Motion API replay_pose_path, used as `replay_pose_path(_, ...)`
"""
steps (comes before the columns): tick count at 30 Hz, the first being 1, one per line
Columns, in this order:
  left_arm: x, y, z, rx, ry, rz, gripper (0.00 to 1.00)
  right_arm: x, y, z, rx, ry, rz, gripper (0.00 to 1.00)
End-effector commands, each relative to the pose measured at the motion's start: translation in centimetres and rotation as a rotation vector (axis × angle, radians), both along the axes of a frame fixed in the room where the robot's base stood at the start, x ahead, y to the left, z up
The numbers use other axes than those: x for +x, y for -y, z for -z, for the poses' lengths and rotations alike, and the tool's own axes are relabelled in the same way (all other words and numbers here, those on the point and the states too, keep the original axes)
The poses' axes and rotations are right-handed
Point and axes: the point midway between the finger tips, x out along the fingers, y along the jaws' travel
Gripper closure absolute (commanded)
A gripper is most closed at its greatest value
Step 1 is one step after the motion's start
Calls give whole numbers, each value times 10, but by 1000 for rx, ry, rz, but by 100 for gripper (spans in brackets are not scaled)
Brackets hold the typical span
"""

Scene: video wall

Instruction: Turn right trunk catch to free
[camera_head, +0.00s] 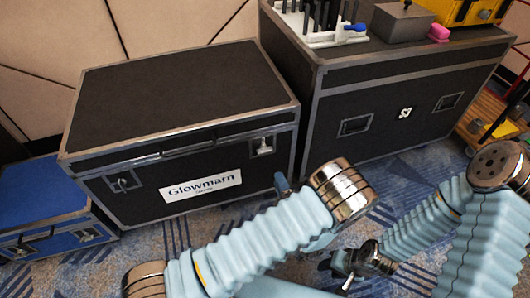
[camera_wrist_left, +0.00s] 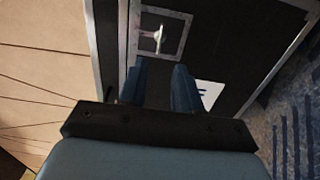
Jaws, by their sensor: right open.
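The black trunk (camera_head: 180,95) with a white Glowmarn label (camera_head: 200,186) stands closed on the carpet. Its right catch (camera_head: 263,146) is a silver lever on a square plate near the front's upper right corner. This catch also shows in the left wrist view (camera_wrist_left: 158,38), beyond the fingertips. My left gripper (camera_head: 282,184) is below and in front of the right catch, apart from it. In the left wrist view its two blue fingers (camera_wrist_left: 161,82) are spread with nothing between them. My right gripper (camera_head: 345,271) is open and low at the front, away from the trunk.
The trunk's left catch (camera_head: 123,183) is at the other end. A blue case (camera_head: 40,195) stands at left. A larger black case (camera_head: 390,75) at right carries a grey box (camera_head: 402,22) and other items. Patterned carpet lies in front.

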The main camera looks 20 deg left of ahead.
Motion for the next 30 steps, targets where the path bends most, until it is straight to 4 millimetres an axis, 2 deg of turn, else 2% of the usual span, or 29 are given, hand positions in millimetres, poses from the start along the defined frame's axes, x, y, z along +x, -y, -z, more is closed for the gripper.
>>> replay_pose_path(12, 73, -53, 0, -5, 0, -10, 67, 0, 0, -8, 1, 0, -1, 57)
replay_pose_path(16, 91, -65, 0, -4, -1, -9, 67, 0, 0, -9, 1, 0, -2, 57)
replay_pose_path(22, 105, -74, 1, -5, -2, -8, 67, 0, 0, -10, 1, 0, -2, 57)
replay_pose_path(30, 107, -75, 1, -5, -2, -8, 67, 0, 0, -10, 1, 0, -1, 57)
